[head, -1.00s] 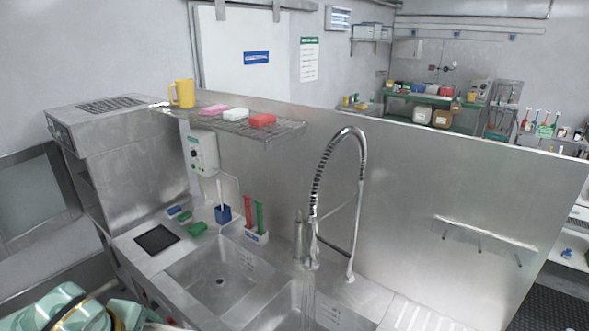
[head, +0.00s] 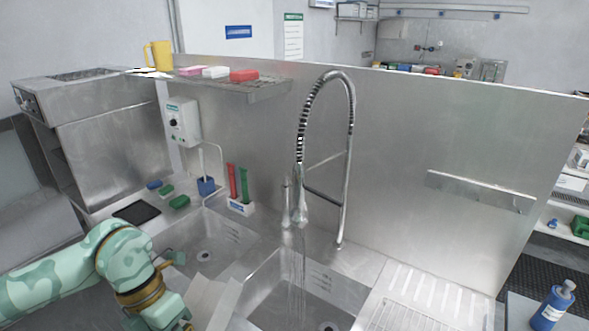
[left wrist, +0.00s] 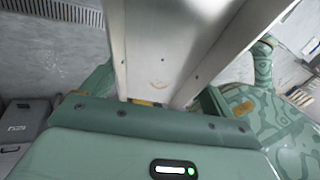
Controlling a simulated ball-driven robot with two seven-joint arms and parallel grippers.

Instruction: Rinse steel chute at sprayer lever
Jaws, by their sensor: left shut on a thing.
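The steel chute (head: 212,302) is a pale metal channel at the bottom of the head view, left of the right-hand sink basin. My left gripper (head: 187,291) is shut on it. In the left wrist view the chute (left wrist: 165,50) extends up and away from the jaws, with a small brownish mark inside and its far end out of frame. The sprayer (head: 301,205) hangs from a tall spring-coil faucet, and thin water streams fall from it into the right-hand basin (head: 262,292). The chute is left of the water and apart from it. My right gripper is not in view.
A left basin (head: 203,240) lies beyond my left arm. A white holder (head: 241,208) with red and green tubes stands behind the basins. A wire shelf (head: 270,87) overhangs the back. A ribbed drainboard (head: 425,300) is at right, with a blue bottle (head: 553,305) further right.

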